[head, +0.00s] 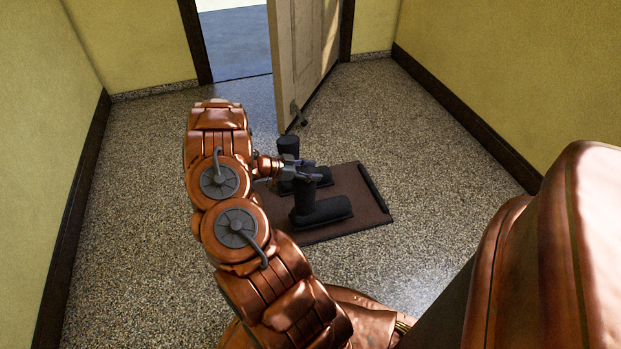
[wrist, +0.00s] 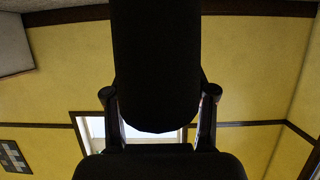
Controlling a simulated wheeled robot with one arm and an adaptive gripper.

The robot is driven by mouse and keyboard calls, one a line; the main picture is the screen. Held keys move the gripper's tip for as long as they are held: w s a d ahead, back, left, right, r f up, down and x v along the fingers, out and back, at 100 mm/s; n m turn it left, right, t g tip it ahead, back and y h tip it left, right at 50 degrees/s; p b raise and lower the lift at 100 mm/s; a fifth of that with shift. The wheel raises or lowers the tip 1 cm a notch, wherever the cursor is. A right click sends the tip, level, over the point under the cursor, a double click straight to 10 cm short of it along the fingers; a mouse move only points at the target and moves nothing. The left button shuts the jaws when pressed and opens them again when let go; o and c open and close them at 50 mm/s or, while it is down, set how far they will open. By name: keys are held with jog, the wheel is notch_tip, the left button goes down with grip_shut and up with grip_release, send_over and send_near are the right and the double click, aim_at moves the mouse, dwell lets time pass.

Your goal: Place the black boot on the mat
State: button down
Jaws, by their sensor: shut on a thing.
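My gripper (head: 312,172) is shut on the shaft of a black boot (head: 322,212), which is upright over the dark brown mat (head: 373,212) with its toe to the right. Its sole is at or very near the mat; I cannot tell whether it touches. In the wrist view the dark boot (wrist: 157,55) fills the middle, between the two fingertips of my gripper (wrist: 159,94). A second black boot (head: 288,146) stands upright just behind the held one, partly hidden by my gripper.
An open cream door (head: 298,60) stands beyond the mat, with a doorway left of it. Yellow walls with dark baseboards (head: 465,120) flank the speckled floor (head: 140,230). The floor around the mat is clear.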

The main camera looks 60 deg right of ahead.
jog(key=shift+w+d, duration=0.3)
jog(key=shift+w, duration=0.05)
jog(key=shift+f+b, duration=1)
jog(key=shift+f, duration=0.7)
jog(key=shift+c, duration=1.8)
grip_release()
jog(key=shift+f, duration=0.15)
jog(key=p+v, duration=0.3)
jog(key=v, duration=0.9)
jog(key=shift+r+p, duration=0.25)
jog(key=shift+p, duration=0.15)
